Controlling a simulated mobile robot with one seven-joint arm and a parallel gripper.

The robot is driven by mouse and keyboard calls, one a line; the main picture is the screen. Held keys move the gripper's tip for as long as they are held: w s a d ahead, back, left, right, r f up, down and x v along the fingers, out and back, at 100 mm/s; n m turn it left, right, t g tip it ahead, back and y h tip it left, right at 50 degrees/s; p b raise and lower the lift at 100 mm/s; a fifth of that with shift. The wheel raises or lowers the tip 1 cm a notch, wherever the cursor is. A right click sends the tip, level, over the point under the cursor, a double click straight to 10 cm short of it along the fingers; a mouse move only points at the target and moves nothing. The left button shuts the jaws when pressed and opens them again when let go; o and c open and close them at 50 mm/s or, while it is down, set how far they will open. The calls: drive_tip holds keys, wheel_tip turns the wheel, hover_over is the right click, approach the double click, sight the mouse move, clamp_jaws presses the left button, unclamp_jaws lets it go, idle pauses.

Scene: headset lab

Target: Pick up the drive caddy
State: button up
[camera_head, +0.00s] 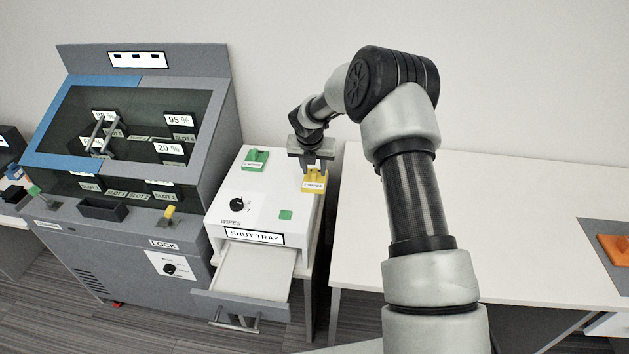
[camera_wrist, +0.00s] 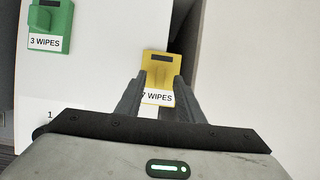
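No label in view reads "drive caddy". A yellow block labelled "7 WIPES" (camera_wrist: 157,62) sits on the white box at the right; it also shows in the head view (camera_head: 313,184). A similar green block labelled "3 WIPES" (camera_wrist: 50,22) is to its left, also in the head view (camera_head: 256,158). My gripper (camera_wrist: 159,77) is open, its two fingers apart with the yellow block showing between them. In the head view my gripper (camera_head: 312,168) is right at the yellow block, partly hiding it. I cannot tell whether the fingers touch it.
The white box (camera_head: 232,218) has a dial, a green square and an open tray (camera_head: 255,268) marked "SHUT TRAY". A grey cabinet with numbered slots (camera_head: 125,235) stands left. A mostly clear white table (camera_head: 520,220) is right, with an orange object (camera_head: 613,248) at its far end.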

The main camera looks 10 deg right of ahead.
drive_tip(key=shift+w+d+f, duration=0.1)
drive_tip(key=shift+w+f, duration=0.1)
drive_tip(key=shift+f, duration=0.3)
clamp_jaws()
drive_tip(key=shift+r, duration=0.1)
